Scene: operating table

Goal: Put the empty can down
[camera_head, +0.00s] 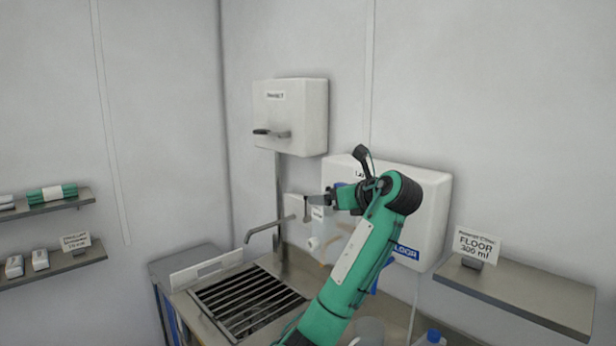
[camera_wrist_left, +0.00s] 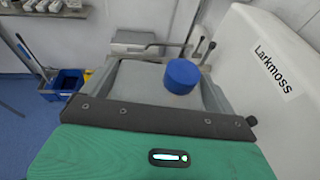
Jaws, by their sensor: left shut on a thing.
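My left gripper (camera_head: 318,200) is raised in front of the white wall box, above the right side of the sink. It is shut on a pale can (camera_head: 326,228), which hangs below the fingers, partly hidden by my green arm. In the left wrist view the can (camera_wrist_left: 140,84) is a grey-white container with a blue cap (camera_wrist_left: 182,75); its lower part is hidden by my gripper body. I cannot tell from its walls whether it is empty. My right gripper is in neither view.
A steel sink with a slatted grate (camera_head: 250,303) lies below left, with a tap (camera_head: 270,229) over it. A white dispenser (camera_head: 290,115) and the wall box (camera_head: 425,215) stand close. A metal shelf (camera_head: 530,293) carries a "FLOOR 300 ml" sign. A blue bucket (camera_wrist_left: 62,88) stands on the floor.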

